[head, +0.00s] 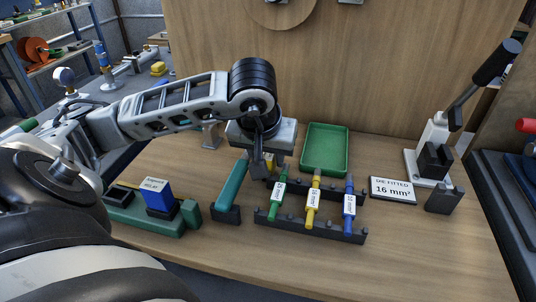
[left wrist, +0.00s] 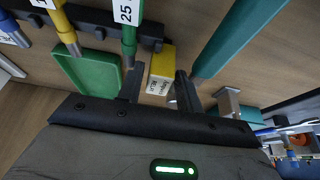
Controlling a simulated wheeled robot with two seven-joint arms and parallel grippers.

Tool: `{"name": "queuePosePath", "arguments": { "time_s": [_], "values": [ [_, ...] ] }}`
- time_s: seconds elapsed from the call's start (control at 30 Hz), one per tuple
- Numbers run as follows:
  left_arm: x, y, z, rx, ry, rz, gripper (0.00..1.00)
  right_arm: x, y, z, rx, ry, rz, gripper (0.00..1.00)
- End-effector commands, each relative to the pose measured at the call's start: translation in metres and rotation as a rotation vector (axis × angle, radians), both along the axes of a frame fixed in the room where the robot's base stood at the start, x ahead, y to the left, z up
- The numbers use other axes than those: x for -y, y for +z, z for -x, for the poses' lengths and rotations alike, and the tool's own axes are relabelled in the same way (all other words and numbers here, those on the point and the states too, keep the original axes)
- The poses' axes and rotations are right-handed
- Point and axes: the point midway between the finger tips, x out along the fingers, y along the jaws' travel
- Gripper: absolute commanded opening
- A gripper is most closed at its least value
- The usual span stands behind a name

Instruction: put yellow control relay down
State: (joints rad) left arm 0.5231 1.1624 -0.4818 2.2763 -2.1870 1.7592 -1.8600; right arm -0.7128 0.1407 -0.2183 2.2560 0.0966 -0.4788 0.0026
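The yellow control relay (left wrist: 162,60) shows in the left wrist view as a small yellow block with a white label. It lies between the two fingertips of my left gripper (left wrist: 160,80), with a narrow gap at each side. In the head view only a small yellow part of the relay (head: 269,158) shows beside the finger. My left gripper (head: 262,165) points down over the table, between the teal bar and the green tray, and looks open. Whether the relay touches the table is hidden. My right gripper is not in view.
A rack (head: 310,225) holds green, yellow and blue labelled pieces. A green tray (head: 325,150) stands behind it and a teal bar (head: 232,185) to its left. A blue block (head: 159,196) sits on a green base. A sign (head: 393,190) and a lever tool (head: 435,150) stand right.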

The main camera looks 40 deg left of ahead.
Motion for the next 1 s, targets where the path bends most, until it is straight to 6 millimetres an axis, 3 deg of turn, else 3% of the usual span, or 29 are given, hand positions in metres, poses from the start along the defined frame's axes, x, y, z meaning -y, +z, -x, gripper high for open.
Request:
{"name": "queuePosePath", "arguments": {
  "time_s": [0.23, 0.33, 0.37, 0.77, 1.0],
  "values": [
    [0.000, -0.001, -0.001, 0.001, 0.000, 0.000, 0.33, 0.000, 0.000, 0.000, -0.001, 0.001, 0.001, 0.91],
    [0.000, -0.001, -0.001, 0.001, 0.000, 0.000, 0.05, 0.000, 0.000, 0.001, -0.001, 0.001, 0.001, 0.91],
    [0.000, -0.001, -0.001, 0.001, 0.000, 0.000, 0.01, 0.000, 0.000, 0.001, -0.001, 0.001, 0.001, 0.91],
    [-0.001, 0.005, 0.000, 0.002, 0.003, -0.001, 0.00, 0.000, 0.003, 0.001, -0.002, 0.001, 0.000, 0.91],
    [-0.008, 0.038, 0.005, 0.004, 0.021, -0.003, 0.00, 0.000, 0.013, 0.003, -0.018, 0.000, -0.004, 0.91]
  ]
}}
